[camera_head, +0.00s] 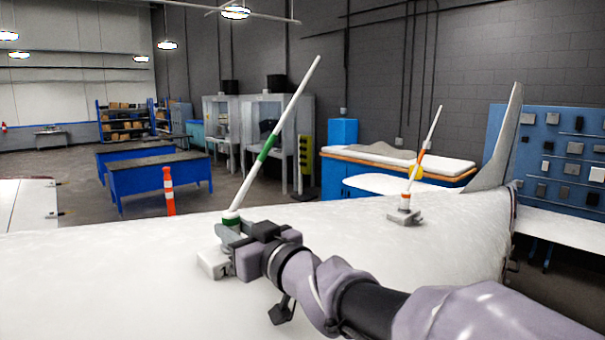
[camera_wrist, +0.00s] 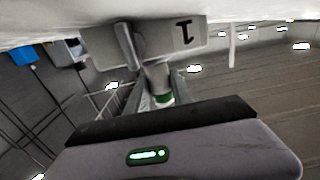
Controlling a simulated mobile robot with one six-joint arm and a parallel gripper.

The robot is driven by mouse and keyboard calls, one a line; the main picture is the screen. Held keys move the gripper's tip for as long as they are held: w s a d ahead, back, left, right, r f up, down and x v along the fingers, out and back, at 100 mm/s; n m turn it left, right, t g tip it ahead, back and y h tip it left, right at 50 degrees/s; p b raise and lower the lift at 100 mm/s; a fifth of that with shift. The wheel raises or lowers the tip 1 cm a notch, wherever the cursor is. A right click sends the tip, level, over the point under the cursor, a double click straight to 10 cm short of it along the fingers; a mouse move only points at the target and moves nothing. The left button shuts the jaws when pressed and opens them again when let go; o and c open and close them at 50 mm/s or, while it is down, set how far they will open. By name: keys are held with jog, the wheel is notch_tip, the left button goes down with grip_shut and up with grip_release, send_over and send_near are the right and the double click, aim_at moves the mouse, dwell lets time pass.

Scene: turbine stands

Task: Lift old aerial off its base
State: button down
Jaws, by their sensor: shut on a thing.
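A white aerial with green bands (camera_head: 268,147) stands tilted to the right on a pale base (camera_head: 212,263) on a white curved surface. My gripper (camera_head: 230,231) is shut on its foot, just above the base. I cannot tell whether the foot still touches the base. A second white aerial with orange and yellow bands (camera_head: 427,145) stands on a grey base (camera_head: 405,217) farther right.
The white surface (camera_head: 330,220) is clear between the two bases. An upright fin (camera_head: 500,140) rises at its right end.

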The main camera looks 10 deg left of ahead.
aim_at(235, 214)
jog(key=shift+r, duration=0.2)
jog(key=shift+r+p, duration=0.35)
jog(key=shift+p, duration=0.1)
jog(key=shift+r, duration=0.25)
notch_tip(235, 214, up, 4)
jog(key=p, duration=0.3)
jog(key=shift+f, duration=0.25)
jog(key=shift+s+d+f, duration=0.1)
jog(key=v, duration=0.8)
